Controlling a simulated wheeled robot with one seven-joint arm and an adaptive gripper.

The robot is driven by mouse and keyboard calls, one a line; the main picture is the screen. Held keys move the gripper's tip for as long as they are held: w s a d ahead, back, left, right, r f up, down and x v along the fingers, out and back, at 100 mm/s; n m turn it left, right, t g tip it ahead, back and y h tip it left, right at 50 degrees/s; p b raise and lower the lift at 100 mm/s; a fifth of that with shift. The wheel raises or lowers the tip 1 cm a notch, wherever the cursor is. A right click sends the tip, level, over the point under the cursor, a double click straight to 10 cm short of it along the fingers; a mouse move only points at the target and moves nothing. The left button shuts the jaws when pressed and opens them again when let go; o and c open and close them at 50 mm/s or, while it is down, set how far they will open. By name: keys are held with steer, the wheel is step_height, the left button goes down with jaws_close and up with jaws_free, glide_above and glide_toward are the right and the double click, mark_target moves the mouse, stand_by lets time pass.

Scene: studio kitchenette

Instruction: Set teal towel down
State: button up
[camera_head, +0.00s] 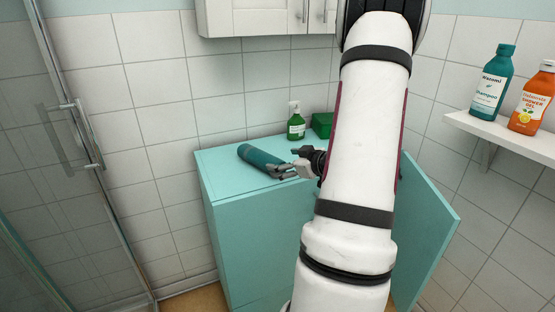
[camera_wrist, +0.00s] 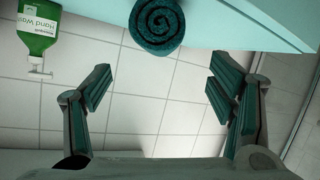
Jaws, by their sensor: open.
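The teal towel (camera_head: 262,158) is rolled up and lies on the top of the teal cabinet (camera_head: 226,163), left of my gripper (camera_head: 290,162). In the wrist view the spiral end of the towel (camera_wrist: 157,24) shows at the top of the picture, against the teal cabinet surface (camera_wrist: 225,15). My gripper (camera_wrist: 160,92) is open, its fingers wide apart and nothing between them. The towel end is beyond the fingertips, apart from them in this view. In the head view the fingers overlap the near right end of the towel.
A green hand wash bottle (camera_head: 296,124) and a green box (camera_head: 322,124) stand at the cabinet's back. The cabinet door (camera_head: 425,225) is swung open at the right. A shelf (camera_head: 510,139) holds shampoo (camera_head: 490,88) and shower gel (camera_head: 531,102). A glass shower panel (camera_head: 60,200) is at left.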

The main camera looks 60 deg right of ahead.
steer(key=shift+s+a+r, duration=0.1)
steer(key=shift+s+r, duration=0.05)
steer(key=shift+s, duration=0.15)
steer(key=w+a+r+g+h, duration=0.2)
steer(key=w+a+r+g, duration=0.25)
steer(key=a+r, duration=0.3)
steer(key=s+a+r+m+g, duration=0.15)
steer(key=a+r, duration=0.35)
steer(key=a, duration=0.5)
steer(key=s+a+n+g+y, duration=0.1)
steer(key=s+a+g+y, duration=0.1)
steer(key=s+a, duration=0.8)
steer(key=s+a+g+y, duration=0.2)
steer(key=s+a, duration=0.8)
steer(key=a, duration=0.6)
steer(key=shift+a+f+n+g+y, duration=0.15)
steer(key=shift+f+n+g+y, duration=0.25)
steer(key=shift+y, duration=0.5)
steer(key=shift+r, duration=0.1)
